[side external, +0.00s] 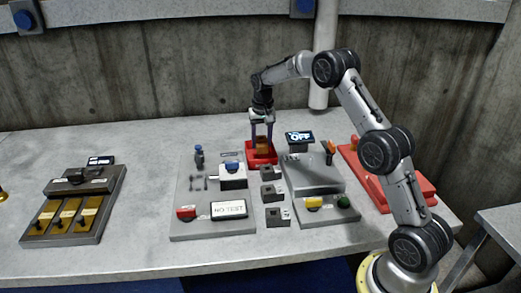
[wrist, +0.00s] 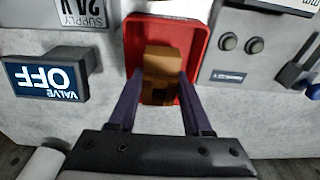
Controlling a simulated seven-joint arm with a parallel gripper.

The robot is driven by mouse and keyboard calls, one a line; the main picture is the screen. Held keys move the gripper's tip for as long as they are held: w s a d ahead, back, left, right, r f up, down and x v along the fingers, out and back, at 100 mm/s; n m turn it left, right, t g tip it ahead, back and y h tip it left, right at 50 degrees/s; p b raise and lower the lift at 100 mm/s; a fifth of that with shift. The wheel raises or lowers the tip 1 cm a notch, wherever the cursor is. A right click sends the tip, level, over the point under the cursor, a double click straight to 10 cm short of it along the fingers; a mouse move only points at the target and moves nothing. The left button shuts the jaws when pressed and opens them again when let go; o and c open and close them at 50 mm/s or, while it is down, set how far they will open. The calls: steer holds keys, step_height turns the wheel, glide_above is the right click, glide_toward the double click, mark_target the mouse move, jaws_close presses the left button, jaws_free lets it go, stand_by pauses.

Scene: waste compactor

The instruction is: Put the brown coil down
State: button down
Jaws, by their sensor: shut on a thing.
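The brown coil (wrist: 162,66) is a blocky brown piece with darker parts, held between the two purple fingers of my gripper (wrist: 161,92). In the side view the coil (side external: 262,144) shows small between the fingertips of my gripper (side external: 262,138). My gripper points down and is shut on it. The coil is over or inside a red tray (wrist: 134,50) with raised walls. The same red tray (side external: 262,160) stands on the table in the side view. I cannot tell whether the coil touches the tray floor.
A grey panel with a "NO TEST" display (side external: 229,210) lies left of the tray. A "VALVE OFF" screen (side external: 299,137) stands close on its right. Several small dark blocks (side external: 272,191) are in front. Bare table (side external: 140,235) lies between the left brown-keyed box (side external: 75,207) and the panel.

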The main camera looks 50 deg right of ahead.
mark_target(261, 149)
steer(key=shift+w+d+f, duration=0.15)
steer(key=shift+w+f, duration=0.2)
steer(key=shift+f, duration=1.5)
steer(key=shift+f, duration=0.15)
steer(key=shift+c, duration=1.7)
jaws_free()
steer(key=shift+f, duration=0.1)
